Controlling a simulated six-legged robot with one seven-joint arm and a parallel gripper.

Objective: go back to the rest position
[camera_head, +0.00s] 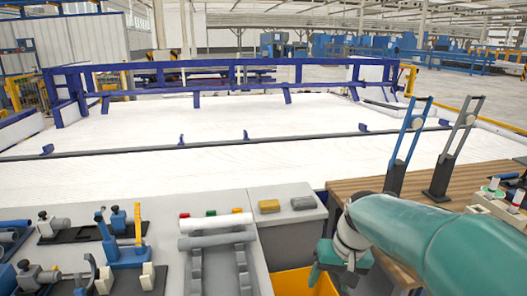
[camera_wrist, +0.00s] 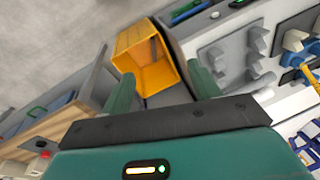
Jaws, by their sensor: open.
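My gripper (camera_head: 335,272) hangs at the lower right of the head view, in front of the yellow bin and right of the grey bench. In the wrist view my gripper (camera_wrist: 160,72) shows two green fingers spread wide with nothing held between them. A white pipe (camera_head: 215,223) lies crosswise on the bench, with a grey pipe (camera_head: 217,240) just in front of it. Both lie at the far end of a rack with two grey rails (camera_head: 243,270). My arm hides part of the bench's right side and the bin.
A yellow bin (camera_head: 290,284) stands below my gripper; it also shows in the wrist view (camera_wrist: 135,62). Clamps and vises (camera_head: 122,250) fill the bench's left. A wooden table (camera_head: 440,190) with two upright levers stands right. Blue rails (camera_head: 230,75) enclose the white floor beyond.

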